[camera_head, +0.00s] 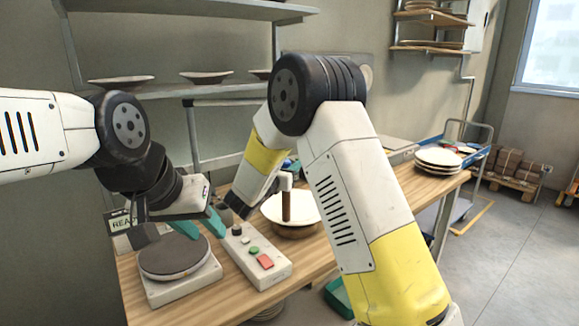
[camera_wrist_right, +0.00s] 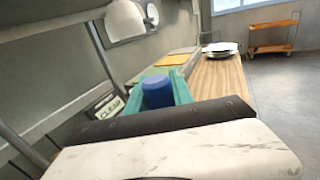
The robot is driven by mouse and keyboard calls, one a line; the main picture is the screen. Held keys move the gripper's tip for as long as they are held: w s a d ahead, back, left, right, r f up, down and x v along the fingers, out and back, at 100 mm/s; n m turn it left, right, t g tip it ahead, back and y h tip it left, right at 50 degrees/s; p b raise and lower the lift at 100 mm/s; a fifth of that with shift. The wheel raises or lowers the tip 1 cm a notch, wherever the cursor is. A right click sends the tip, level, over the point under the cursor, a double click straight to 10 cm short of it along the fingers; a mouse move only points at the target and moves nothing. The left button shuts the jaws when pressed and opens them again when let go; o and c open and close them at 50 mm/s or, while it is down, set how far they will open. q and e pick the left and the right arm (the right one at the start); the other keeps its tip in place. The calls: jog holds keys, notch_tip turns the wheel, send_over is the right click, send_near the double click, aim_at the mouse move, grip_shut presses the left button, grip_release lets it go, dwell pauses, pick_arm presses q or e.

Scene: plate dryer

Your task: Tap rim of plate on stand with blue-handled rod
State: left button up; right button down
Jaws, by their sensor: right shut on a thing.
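A cream plate (camera_head: 272,212) lies on a round wooden stand (camera_head: 295,233) at the middle of the table in the head view. My right gripper (camera_head: 292,169) is mostly hidden behind my right arm. In the right wrist view, its teal fingers (camera_wrist_right: 158,92) are closed around the blue handle (camera_wrist_right: 157,92) of the rod. A brown upright rod part (camera_head: 286,206) shows in front of the plate in the head view; I cannot tell whether it touches the rim. My left gripper (camera_head: 200,225) is over the table's left part, its teal fingers apart and empty.
A round grey turntable (camera_head: 174,256) and a button box (camera_head: 254,257) stand at the table's front left. A plate stack (camera_head: 438,157) sits at the far right end. A shelf (camera_head: 170,91) with plates runs along the wall. My right arm covers the table's middle right.

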notch_tip(320, 180, up, 7)
dwell(0.8)
